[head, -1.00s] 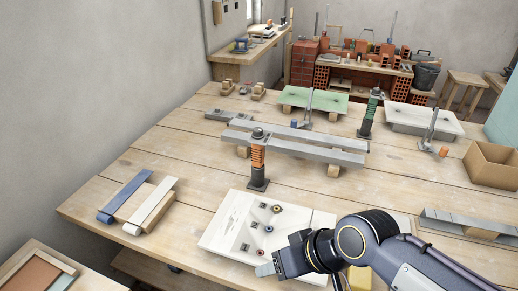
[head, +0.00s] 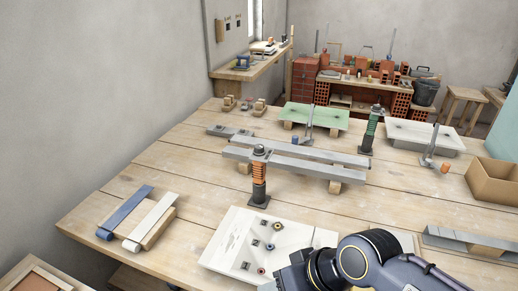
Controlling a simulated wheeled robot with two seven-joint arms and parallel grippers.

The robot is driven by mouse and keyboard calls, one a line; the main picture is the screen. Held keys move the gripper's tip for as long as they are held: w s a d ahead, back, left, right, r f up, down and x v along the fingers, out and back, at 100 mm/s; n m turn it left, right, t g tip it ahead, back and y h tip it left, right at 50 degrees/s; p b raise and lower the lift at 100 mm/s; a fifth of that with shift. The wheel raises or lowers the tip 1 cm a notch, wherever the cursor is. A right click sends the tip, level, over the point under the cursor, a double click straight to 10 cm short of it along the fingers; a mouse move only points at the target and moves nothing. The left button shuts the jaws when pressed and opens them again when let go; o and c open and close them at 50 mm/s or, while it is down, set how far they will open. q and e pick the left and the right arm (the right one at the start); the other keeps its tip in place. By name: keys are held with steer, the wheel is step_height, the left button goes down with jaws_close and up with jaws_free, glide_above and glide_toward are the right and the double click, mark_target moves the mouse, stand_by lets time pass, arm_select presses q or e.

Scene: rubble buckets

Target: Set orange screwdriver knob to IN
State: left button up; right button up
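An upright orange ribbed handle (head: 259,174) on a dark base stands at the front end of the grey metal bars in the head view. I cannot tell whether it is the task's screwdriver. No IN label is readable. My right gripper (head: 272,286) is at the bottom edge, by the board's lower right part. Its fingers are largely cut off by the frame, so its opening is unclear. My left gripper is not in view.
Blue (head: 125,212) and white (head: 151,222) strips lie at the left. Grey bars (head: 300,160) on wooden blocks cross the middle. A green handle (head: 370,130) and green panel (head: 312,116) stand behind. A cardboard box (head: 493,180) is at the right. Bare wood lies left of the bars.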

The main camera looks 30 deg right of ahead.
steer(key=w+d+r+m+t+h, duration=0.1)
steer(key=w+d+t+h, duration=0.2)
steer(key=w, duration=0.6)
steer(key=w+d+r+t, duration=0.1)
steer(key=w+d+t, duration=0.2)
steer(key=w+d, duration=0.35)
steer(key=t+h+b, duration=0.1)
steer(key=t+h, duration=0.3)
steer(key=t, duration=0.2)
glide_toward(261, 150)
steer(key=w, duration=0.3)
steer(key=shift+n, duration=0.3)
steer(key=w, duration=0.2)
steer(key=w+d+p, duration=0.1)
steer(key=w, duration=0.3)
steer(key=shift+w+d+p, duration=0.3)
steer(key=shift+w+d, duration=0.05)
steer(key=c, duration=1)
